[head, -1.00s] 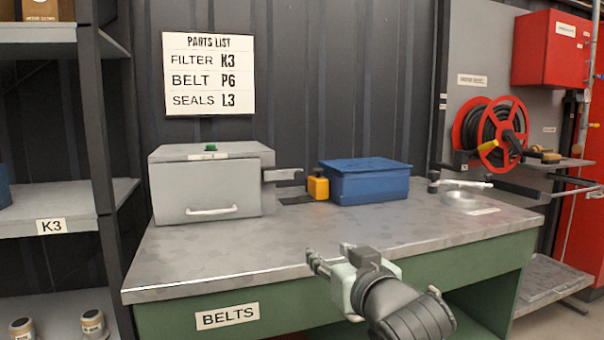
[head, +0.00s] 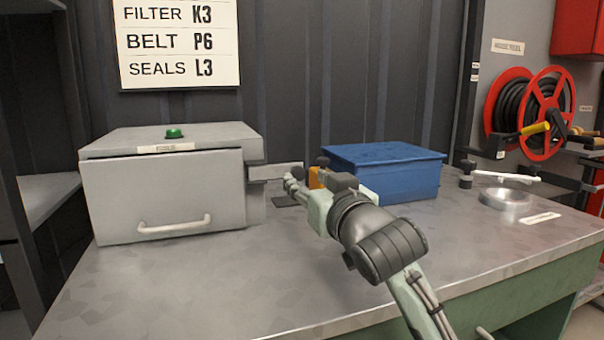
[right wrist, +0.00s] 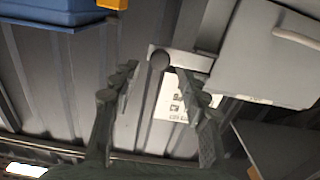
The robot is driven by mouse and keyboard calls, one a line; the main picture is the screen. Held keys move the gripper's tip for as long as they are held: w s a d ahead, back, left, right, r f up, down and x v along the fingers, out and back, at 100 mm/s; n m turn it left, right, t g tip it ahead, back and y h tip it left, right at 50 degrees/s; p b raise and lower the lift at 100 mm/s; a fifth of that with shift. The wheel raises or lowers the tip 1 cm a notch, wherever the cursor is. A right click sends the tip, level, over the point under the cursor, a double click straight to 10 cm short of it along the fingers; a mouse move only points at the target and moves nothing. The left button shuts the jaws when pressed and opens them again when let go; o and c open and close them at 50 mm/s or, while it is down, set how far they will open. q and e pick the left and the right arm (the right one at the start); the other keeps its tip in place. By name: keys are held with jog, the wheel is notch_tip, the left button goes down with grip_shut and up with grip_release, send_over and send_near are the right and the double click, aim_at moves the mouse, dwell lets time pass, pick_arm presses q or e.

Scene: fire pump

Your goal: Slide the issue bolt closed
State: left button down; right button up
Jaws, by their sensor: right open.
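The issue bolt (head: 277,171) is a grey bar sticking out from the right side of a grey metal box (head: 165,195). In the right wrist view the bar (right wrist: 195,63) ends in a dark round knob (right wrist: 160,60). My right gripper (head: 293,181) is at the bolt's outer end and partly hides it. In the right wrist view its two fingers are open, and the knob shows between the fingertips (right wrist: 158,68). I cannot tell whether the fingers touch the knob. My left gripper is not in view.
An orange block (head: 315,177) stands just behind my right gripper, partly hidden. A blue bin (head: 395,180) is to its right. A round metal dish (head: 506,198) sits farther right. The front of the metal bench (head: 200,290) is clear.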

aim_at(298, 173)
jog(key=shift+x, duration=2)
grip_shut()
